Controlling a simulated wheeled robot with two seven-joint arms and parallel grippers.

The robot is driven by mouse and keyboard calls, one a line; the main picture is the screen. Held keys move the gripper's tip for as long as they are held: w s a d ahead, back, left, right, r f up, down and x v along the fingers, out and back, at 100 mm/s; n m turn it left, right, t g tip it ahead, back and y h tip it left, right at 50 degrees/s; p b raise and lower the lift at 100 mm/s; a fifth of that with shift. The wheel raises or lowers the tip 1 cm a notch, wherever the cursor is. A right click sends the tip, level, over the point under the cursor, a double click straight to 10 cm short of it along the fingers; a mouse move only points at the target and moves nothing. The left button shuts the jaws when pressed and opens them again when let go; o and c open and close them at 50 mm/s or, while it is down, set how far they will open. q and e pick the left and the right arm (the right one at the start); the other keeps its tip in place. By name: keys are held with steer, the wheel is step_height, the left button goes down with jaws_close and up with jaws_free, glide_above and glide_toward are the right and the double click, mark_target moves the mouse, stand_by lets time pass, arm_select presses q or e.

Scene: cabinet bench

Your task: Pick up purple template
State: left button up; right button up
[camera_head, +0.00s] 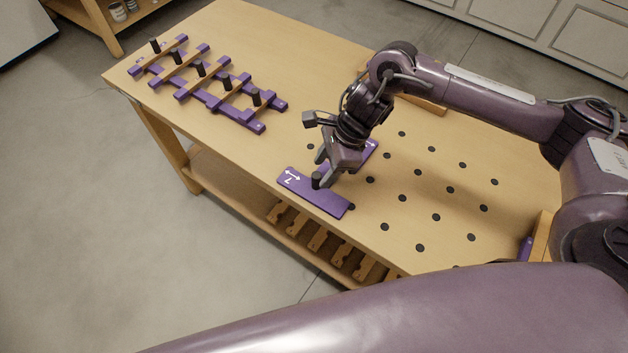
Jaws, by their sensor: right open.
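The purple template (313,191) lies on the bench top near its front edge. It is a flat purple plate with white arrow marks and a black knob (316,180). Part of it is hidden under my right gripper, and a purple piece with a white mark shows again behind the gripper. My right gripper (323,173) is open and pointed down at the knob, with its fingers close around or beside it. I cannot tell whether they touch it. My left gripper is not in view.
The wooden bench (250,50) has several black holes on its right half. A purple rack with wooden bars and black knobs (205,83) lies at the far left. Wooden pieces (318,238) sit on the lower shelf. A wooden block (541,236) stands at the right.

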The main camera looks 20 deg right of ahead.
mark_target(317, 175)
steer(key=shift+w+p+x, duration=0.2)
steer(key=shift+p+x, duration=0.5)
steer(key=shift+x, duration=0.4)
steer(key=shift+w+a+f, duration=0.2)
steer(key=shift+a+f, duration=0.05)
steer(key=shift+f, duration=0.5)
steer(key=shift+a+f, duration=0.2)
steer(key=shift+f, duration=0.45)
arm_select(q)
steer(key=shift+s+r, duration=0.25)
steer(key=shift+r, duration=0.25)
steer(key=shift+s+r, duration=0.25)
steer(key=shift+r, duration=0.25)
arm_select(e)
steer(key=shift+w, duration=0.1)
jaws_close()
